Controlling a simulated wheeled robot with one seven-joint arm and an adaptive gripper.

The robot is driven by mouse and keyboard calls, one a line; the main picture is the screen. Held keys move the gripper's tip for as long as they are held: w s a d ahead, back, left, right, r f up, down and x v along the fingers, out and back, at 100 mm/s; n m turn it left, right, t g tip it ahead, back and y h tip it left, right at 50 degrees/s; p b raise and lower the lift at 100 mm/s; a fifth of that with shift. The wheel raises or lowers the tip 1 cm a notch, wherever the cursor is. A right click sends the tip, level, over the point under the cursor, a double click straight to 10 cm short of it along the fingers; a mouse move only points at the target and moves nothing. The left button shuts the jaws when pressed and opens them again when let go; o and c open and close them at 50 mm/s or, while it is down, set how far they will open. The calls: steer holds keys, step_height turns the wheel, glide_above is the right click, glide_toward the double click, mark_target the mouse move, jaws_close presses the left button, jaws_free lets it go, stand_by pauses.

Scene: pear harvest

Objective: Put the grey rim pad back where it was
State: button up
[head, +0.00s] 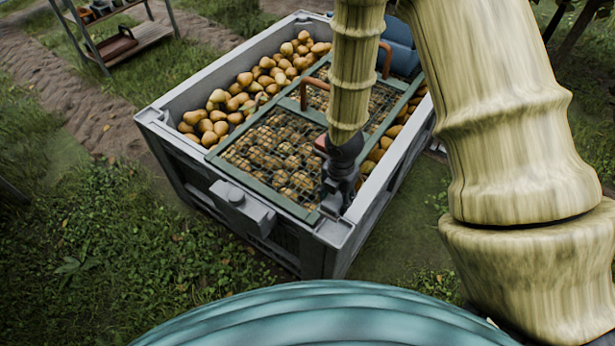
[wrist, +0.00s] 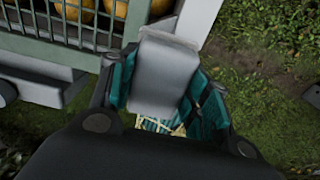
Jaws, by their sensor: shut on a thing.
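The grey rim pad (wrist: 163,78) is a light grey block between the teal-lined fingers of my gripper (wrist: 165,105) in the wrist view. My gripper is shut on it. In the head view, my gripper (head: 333,205) points down at the near right corner of the grey crate (head: 305,238), and the pad cannot be made out there. In the wrist view, the pad's far end overlaps the corner of the pale rim (wrist: 198,18). I cannot tell whether it rests on the rim or hangs just above it.
A green-framed mesh lid (head: 270,160) with brown handles lies over the pears (head: 265,80) in the crate, beside my gripper. A grey box (head: 240,205) juts from the crate's near wall. A blue object (head: 400,50) sits at the far end. A shelf (head: 125,45) stands back left.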

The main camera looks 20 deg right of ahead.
steer(key=w+a, duration=0.1)
steer(key=w, duration=0.3)
steer(key=w+a+f+p, duration=0.1)
steer(key=w, duration=0.4)
steer(key=w+a+p, duration=0.1)
steer(key=w, duration=0.4)
steer(key=shift+a+f, duration=0.15)
steer(key=shift+a, duration=0.2)
steer(key=shift+w+f+p, duration=0.15)
steer(key=shift+f+p, duration=0.45)
steer(key=shift+f, duration=1.15)
steer(key=shift+f, duration=0.1)
steer(key=o, duration=1)
steer(key=shift+o, duration=0.2)
step_height(320, 180, up, 12)
steer(key=b, duration=0.1)
steer(key=shift+b, duration=0.3)
